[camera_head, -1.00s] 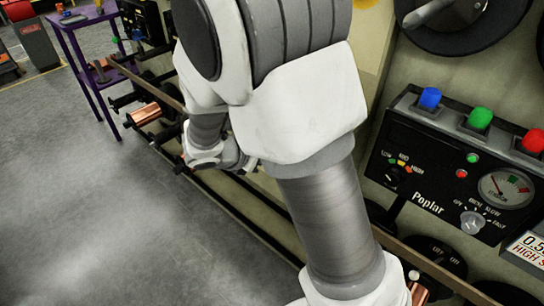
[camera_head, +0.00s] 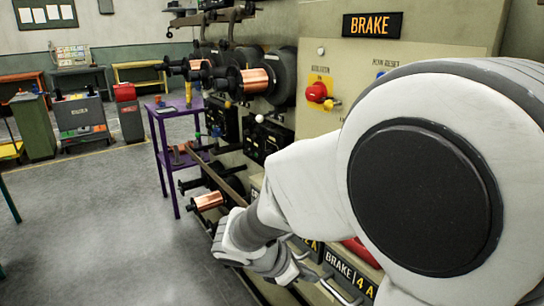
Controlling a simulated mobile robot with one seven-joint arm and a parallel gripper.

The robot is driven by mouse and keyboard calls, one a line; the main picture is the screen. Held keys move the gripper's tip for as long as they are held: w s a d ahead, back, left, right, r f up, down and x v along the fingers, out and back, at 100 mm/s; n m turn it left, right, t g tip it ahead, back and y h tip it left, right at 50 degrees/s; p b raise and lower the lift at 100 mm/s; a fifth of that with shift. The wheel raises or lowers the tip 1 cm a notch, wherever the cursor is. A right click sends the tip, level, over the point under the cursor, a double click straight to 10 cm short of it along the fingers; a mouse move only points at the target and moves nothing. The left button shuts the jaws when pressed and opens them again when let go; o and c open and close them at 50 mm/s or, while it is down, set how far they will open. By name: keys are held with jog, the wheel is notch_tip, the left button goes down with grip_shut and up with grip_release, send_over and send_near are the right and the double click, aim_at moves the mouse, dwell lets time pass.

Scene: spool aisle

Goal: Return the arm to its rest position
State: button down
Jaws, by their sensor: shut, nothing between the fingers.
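My arm (camera_head: 420,190) fills the right side of the head view, with a large white joint and dark round cap close to the camera. It bends down and left to the wrist. My gripper (camera_head: 304,262) is small at the end of the wrist, in front of the lower part of the machine panel. It is shut and holds nothing. Its fingertips are small, and I cannot tell whether they touch anything.
The winding machine (camera_head: 330,65) stands close on the right, with a red knob (camera_head: 317,92) and a BRAKE sign (camera_head: 372,25). Copper spools (camera_head: 258,79) sit on its side, another copper spool (camera_head: 208,201) lower down. A purple table (camera_head: 165,150) stands beyond. Grey floor (camera_head: 100,220) is open at left.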

jog(key=s+d+r+m+t+y, duration=0.1)
jog(key=s+d+r+m+y, duration=0.25)
jog(key=s+r+m, duration=0.55)
jog(key=s+d+r+m+y, duration=0.2)
jog(key=s+m+y, duration=0.3)
jog(key=m, duration=0.8)
notch_tip(320, 180, up, 13)
jog(key=s+h+p, duration=0.1)
jog(key=p, duration=1.1)
jog(key=shift+s+p, duration=0.2)
jog(key=shift+p, duration=0.15)
